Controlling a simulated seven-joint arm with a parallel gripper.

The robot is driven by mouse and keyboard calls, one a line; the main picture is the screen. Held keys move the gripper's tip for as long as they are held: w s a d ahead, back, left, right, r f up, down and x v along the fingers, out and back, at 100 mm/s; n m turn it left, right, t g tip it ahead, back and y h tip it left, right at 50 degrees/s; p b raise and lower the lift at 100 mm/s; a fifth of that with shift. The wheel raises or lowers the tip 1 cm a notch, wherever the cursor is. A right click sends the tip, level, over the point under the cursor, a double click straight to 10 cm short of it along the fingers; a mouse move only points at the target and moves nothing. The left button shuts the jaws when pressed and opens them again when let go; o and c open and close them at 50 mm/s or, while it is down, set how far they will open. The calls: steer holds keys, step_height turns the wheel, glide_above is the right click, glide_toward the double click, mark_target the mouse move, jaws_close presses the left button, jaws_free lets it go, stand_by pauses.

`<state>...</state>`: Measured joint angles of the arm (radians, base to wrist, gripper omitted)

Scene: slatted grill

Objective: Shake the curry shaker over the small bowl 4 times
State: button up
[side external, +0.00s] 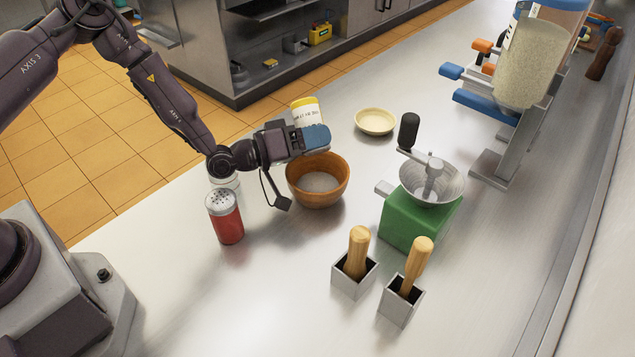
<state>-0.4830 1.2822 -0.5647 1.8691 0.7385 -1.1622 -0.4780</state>
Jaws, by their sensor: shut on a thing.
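My gripper (312,139) is shut on a shaker (307,112) with a yellow upper part and a white label with dark lettering. The fingers hide the shaker's lower part, so I cannot tell which end its lid is on. The gripper holds it above the back part of a brown wooden bowl (337,181). That bowl has pale grey-white contents. A smaller cream bowl (375,123) stands on the counter to the right of the gripper, apart from it.
A red shaker (228,221) with a metal lid stands below my wrist, with another partly hidden behind it. A green-based grinder (418,221) stands right. Two wooden-handled tools (357,252) (415,266) stand in metal holders in front. A dispenser (533,65) is at back right.

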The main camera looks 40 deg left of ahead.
mark_target(314, 108)
steer(key=shift+f, duration=0.1)
steer(key=shift+r, duration=3.55)
